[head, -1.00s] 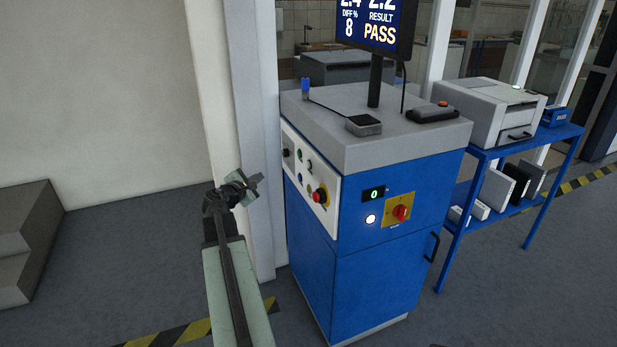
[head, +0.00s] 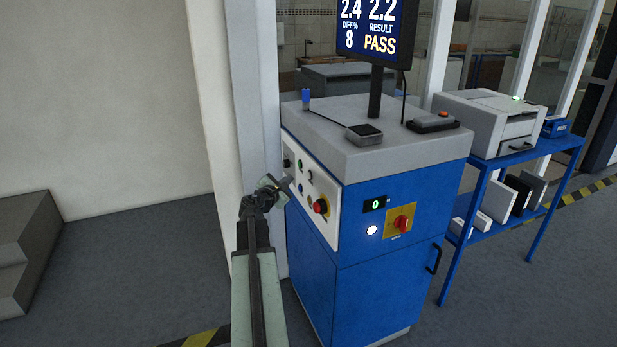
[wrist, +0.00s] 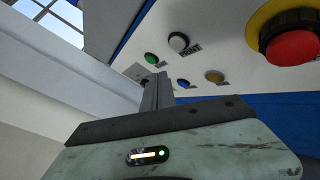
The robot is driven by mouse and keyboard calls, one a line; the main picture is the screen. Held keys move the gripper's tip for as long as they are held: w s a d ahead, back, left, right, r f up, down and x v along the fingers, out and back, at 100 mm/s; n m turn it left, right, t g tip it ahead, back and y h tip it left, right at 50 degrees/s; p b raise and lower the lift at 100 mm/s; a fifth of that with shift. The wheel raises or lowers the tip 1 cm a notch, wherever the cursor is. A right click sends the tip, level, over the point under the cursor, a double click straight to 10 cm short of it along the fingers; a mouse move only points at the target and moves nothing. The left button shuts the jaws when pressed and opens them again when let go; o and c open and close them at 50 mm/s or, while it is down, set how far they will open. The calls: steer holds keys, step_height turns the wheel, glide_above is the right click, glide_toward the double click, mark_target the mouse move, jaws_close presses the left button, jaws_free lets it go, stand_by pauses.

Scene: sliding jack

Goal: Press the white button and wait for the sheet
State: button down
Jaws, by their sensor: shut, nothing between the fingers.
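The white button (wrist: 179,42) sits on the pale side panel (wrist: 215,65) of the blue cabinet, between the green button (wrist: 152,58) and the red emergency stop (wrist: 292,45) in the wrist view. My gripper (wrist: 157,88) is shut and empty, its tips low in front of the panel and apart from the white button in the picture. In the head view my gripper (head: 284,184) is at the panel's left edge; I cannot tell whether it touches. A printer (head: 490,120) stands on the blue table at the right. I see no loose sheet.
The blue cabinet (head: 370,285) carries a screen (head: 375,28) reading PASS. A lit white round light (head: 372,230) and a red rotary switch (head: 402,224) are on its front.

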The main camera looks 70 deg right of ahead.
mark_target(309, 175)
steer(key=shift+s+d, duration=1.2)
steer(key=shift+s, duration=0.3)
stand_by(0.9)
steer(key=shift+s+d, duration=0.3)
steer(key=shift+s, duration=0.05)
